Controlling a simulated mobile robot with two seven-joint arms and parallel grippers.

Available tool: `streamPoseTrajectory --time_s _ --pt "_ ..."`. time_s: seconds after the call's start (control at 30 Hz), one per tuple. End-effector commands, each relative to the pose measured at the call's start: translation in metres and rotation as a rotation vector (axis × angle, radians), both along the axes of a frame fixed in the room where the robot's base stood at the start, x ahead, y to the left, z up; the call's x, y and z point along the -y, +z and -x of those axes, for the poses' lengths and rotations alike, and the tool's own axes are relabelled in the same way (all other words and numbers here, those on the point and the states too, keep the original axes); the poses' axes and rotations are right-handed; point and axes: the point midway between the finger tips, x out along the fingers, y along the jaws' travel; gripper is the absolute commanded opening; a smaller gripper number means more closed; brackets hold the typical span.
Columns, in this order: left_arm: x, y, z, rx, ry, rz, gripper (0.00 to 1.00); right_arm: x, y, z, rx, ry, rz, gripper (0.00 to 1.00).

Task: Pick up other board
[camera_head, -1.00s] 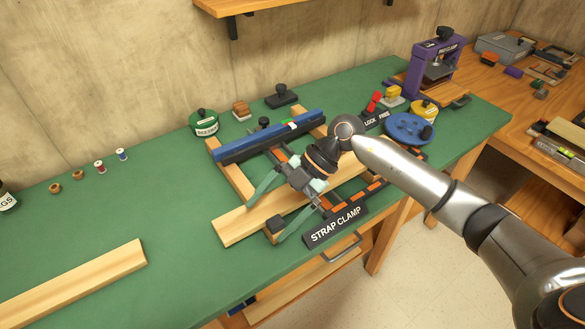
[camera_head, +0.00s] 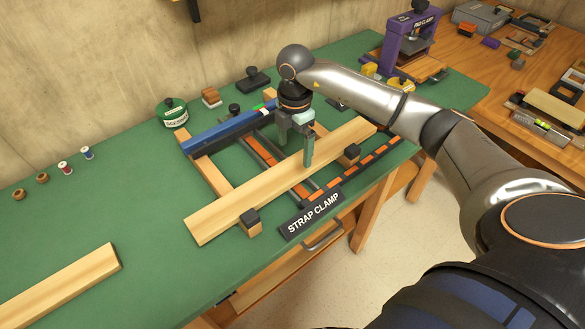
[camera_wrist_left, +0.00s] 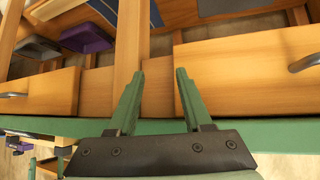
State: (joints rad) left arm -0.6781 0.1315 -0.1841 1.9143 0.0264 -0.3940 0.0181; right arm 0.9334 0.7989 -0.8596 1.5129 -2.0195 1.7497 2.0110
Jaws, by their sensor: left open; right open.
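One pale wooden board (camera_head: 235,205) lies across the strap clamp, beside the dark STRAP CLAMP label (camera_head: 312,214). Another pale board (camera_head: 60,287) lies on the green bench top at the lower left, its left end cut off by the picture edge. My right gripper (camera_head: 296,152) points down over the clamp, open and empty. One finger overlaps the clamped board in the picture; I cannot tell if it touches. My left gripper (camera_wrist_left: 158,85) shows only in the left wrist view, open and empty, with wooden drawer fronts beyond its fingers.
A blue bar (camera_head: 228,130) runs along the clamp's far side. A green tin (camera_head: 172,113), small spools and dark blocks stand toward the wall. A purple clamp (camera_head: 408,42) stands at the back right. The green bench top (camera_head: 110,205) is clear between the two boards.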

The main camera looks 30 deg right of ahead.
Motion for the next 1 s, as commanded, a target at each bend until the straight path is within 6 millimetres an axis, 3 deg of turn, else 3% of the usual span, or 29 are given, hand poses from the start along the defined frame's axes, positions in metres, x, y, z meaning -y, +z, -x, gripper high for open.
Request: streamPoseTrajectory --time_s 0.43,0.73,1.0 --pt "0.0 0.008 0.0 -0.001 0.0 0.0 0.5 0.002 -0.052 0.003 -0.002 0.001 -0.001 1.0" --pt "0.0 0.008 0.0 -0.001 0.0 0.0 0.5 0.001 -0.056 0.003 0.0 0.003 -0.001 1.0" --pt "0.0 0.008 0.001 -0.001 0.0 0.0 0.5 0.001 -0.056 0.003 0.0 0.002 -0.001 0.7"
